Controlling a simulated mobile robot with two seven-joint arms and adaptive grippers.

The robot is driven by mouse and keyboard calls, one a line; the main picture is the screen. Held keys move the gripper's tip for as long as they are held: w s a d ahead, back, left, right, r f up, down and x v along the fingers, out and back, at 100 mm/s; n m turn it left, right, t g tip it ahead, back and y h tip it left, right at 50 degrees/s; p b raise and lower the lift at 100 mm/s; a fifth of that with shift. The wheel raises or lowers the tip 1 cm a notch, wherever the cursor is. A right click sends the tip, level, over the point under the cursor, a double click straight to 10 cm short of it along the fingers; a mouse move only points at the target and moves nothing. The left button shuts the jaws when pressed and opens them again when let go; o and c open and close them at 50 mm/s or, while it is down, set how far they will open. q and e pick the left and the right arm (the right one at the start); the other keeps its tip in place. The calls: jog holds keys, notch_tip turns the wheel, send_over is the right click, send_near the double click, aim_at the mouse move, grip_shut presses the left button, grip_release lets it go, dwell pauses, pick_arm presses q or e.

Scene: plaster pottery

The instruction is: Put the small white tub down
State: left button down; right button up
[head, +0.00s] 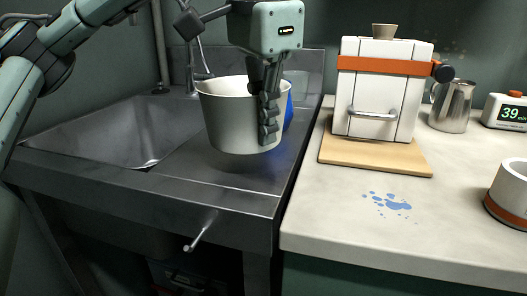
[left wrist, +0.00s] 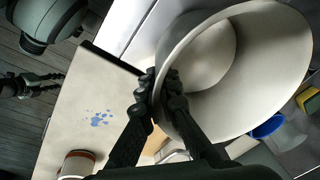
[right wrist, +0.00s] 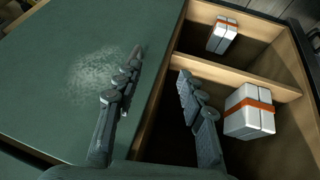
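The small white tub (head: 235,122) hangs upright over the dark metal drainboard beside the sink in the head view. My left gripper (head: 268,120) is shut on its right-hand wall at the rim. In the left wrist view the tub (left wrist: 265,60) fills the upper right, with the two fingers of the left gripper (left wrist: 160,90) pinching its rim. I cannot tell how far its base is above the metal. My right gripper (right wrist: 160,65) is open and empty near a wooden-walled compartment; it is not seen in the head view.
A blue thing (head: 288,108) is partly hidden behind the tub. The sink basin (head: 100,130) lies left. On the pale counter (head: 330,220) are a white orange-banded box (head: 380,95) on a board, a metal pitcher (head: 452,105), a timer (head: 507,112) and blue splashes (head: 388,203). White packages (right wrist: 249,112) lie in the compartments.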

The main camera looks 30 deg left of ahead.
aim_at(263, 151)
pick_arm(q)
notch_tip(263, 151, down, 4)
jog(key=shift+r, duration=0.15)
pick_arm(e)
jog(key=shift+w+a+r+t, duration=0.3)
jog(key=shift+w+a+t, duration=0.1)
jog(key=shift+w+a, duration=0.25)
jog(key=shift+w, duration=0.15)
pick_arm(q)
jog(key=c, duration=1.7)
grip_release()
pick_arm(e)
jog(key=shift+w+a+r+t+y, duration=0.3)
jog(key=shift+w+a+y, duration=0.1)
jog(key=shift+w+a, duration=0.1)
jog(key=shift+r, duration=0.1)
jog(key=shift+d, duration=0.15)
